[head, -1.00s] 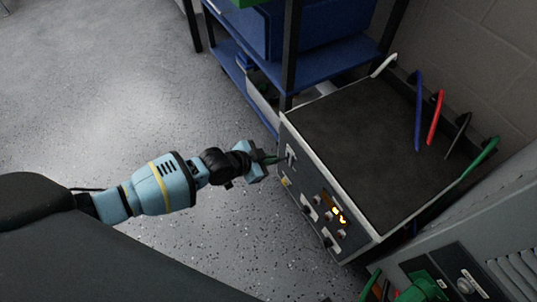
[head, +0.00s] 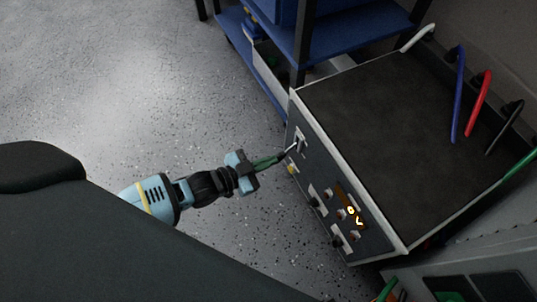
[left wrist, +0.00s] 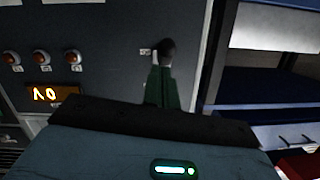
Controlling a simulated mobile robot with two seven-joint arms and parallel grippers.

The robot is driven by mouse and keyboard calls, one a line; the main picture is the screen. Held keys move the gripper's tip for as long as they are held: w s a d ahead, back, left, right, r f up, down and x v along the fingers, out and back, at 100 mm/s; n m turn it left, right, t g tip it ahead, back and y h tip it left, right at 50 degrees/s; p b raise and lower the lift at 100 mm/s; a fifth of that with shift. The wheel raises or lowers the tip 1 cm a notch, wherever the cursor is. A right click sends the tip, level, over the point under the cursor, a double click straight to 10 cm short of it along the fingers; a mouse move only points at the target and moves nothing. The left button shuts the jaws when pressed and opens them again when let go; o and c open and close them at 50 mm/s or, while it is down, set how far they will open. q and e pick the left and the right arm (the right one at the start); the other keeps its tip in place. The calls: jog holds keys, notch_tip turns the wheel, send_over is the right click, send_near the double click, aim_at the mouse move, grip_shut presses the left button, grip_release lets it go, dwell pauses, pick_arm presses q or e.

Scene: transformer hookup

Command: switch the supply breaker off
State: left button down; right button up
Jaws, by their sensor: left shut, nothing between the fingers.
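The supply (head: 370,150) is a grey box with a dark top, at the right in the head view. Its breaker (head: 300,141) is a small pale switch near the left end of the front panel. My left gripper (head: 285,153) is shut and empty, its green fingertips at the panel just below the breaker. In the left wrist view the fingers (left wrist: 163,88) reach the panel and hide most of the breaker (left wrist: 146,51); whether they touch it I cannot tell. The display (head: 352,212) reads 0 V. My right gripper is not in view.
White, blue, red, black and green cables (head: 478,103) rise behind the supply. A blue shelf rack (head: 345,38) stands close behind its left end. A grey cabinet (head: 490,250) stands at the lower right. The speckled floor (head: 130,90) at left is clear.

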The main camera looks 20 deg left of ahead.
pick_arm(q)
jog(key=shift+w+f+b, duration=0.1)
jog(key=shift+f+b, duration=0.35)
jog(key=shift+f, duration=0.45)
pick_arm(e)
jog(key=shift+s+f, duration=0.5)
pick_arm(q)
jog(key=shift+d, duration=0.2)
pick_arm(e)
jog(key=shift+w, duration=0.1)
